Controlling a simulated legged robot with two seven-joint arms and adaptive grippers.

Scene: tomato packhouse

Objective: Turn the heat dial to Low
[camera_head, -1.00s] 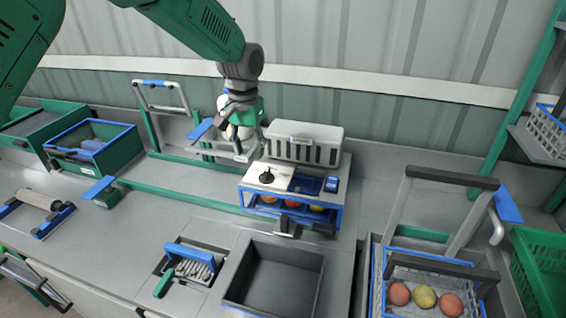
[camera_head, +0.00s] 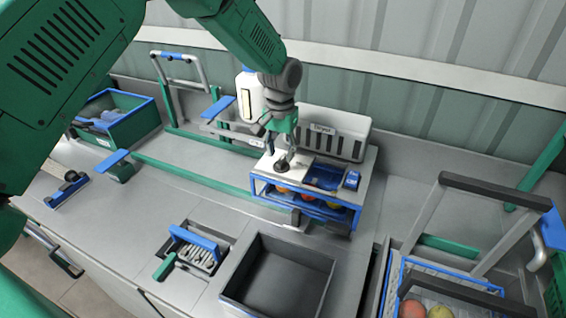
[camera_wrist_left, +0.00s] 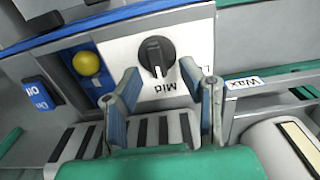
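The heat dial (camera_head: 281,165) is a black round knob on a white panel (camera_head: 300,168) on top of the blue-framed unit. In the left wrist view the dial (camera_wrist_left: 157,50) has a raised grip bar and a small light mark facing the upside-down "Mid" label (camera_wrist_left: 166,88). An "L" (camera_wrist_left: 206,69) shows beside my right-hand finger; the rest of that label is hidden. My left gripper (camera_head: 288,148) reaches down over the panel. In the wrist view its fingers (camera_wrist_left: 160,80) are apart, with the dial showing between and beyond their tips. Contact is unclear. My right gripper is out of view.
A slotted light-coloured box (camera_head: 350,134) stands behind the dial. A blue switch (camera_wrist_left: 40,95) and a yellow ball-like part (camera_wrist_left: 86,63) lie beside the panel. A white bottle (camera_head: 246,100) stands close left of my arm. An empty dark bin (camera_head: 240,270) is in front.

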